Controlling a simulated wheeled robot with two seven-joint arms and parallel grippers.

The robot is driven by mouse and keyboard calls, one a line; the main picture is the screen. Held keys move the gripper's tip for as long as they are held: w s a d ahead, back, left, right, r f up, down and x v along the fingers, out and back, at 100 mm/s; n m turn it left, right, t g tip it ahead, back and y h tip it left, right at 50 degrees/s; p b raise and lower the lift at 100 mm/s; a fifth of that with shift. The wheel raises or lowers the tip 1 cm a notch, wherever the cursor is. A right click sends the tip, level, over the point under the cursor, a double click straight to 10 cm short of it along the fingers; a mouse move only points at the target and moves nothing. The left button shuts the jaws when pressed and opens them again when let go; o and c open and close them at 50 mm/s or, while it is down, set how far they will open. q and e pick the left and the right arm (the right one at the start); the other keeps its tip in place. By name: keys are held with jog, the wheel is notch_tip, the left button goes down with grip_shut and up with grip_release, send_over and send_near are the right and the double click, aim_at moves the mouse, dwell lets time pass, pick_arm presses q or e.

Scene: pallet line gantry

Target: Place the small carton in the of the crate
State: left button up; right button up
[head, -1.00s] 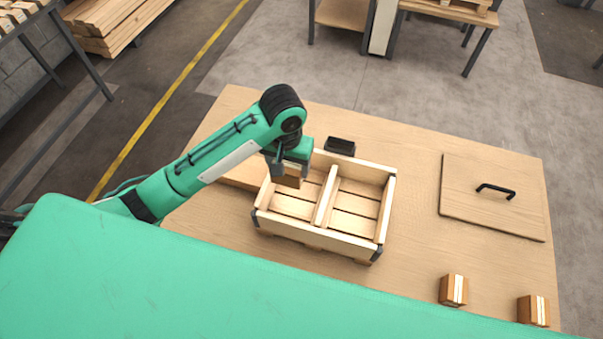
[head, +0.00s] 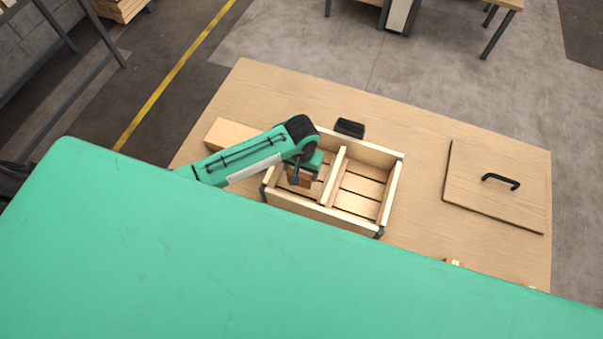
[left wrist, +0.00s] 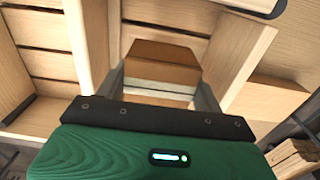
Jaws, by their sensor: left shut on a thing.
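The small carton (left wrist: 160,70) is brown with a pale band and sits between the fingers of my left gripper in the left wrist view. In the head view the carton (head: 305,182) shows only in part below my left gripper (head: 301,178), which is shut on it. They are in the left compartment of the wooden crate (head: 397,190), beside its divider. Whether the carton touches the crate floor cannot be told. The right compartment is empty, with a slatted floor. My right gripper is not in view.
A flat wooden lid (head: 478,200) with a black handle lies on the right of the table (head: 420,145). A small black box (head: 350,127) stands behind the crate. A wooden block (head: 230,134) lies to the left. Other cartons are mostly hidden at the front edge.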

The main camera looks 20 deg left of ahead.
pick_arm(q)
jog(key=shift+f, duration=2)
jog(key=o, duration=1.2)
jog(key=shift+f, duration=0.1)
notch_tip(320, 180, up, 12)
jog(key=shift+r+b, duration=0.15)
jog(key=shift+b, duration=0.4)
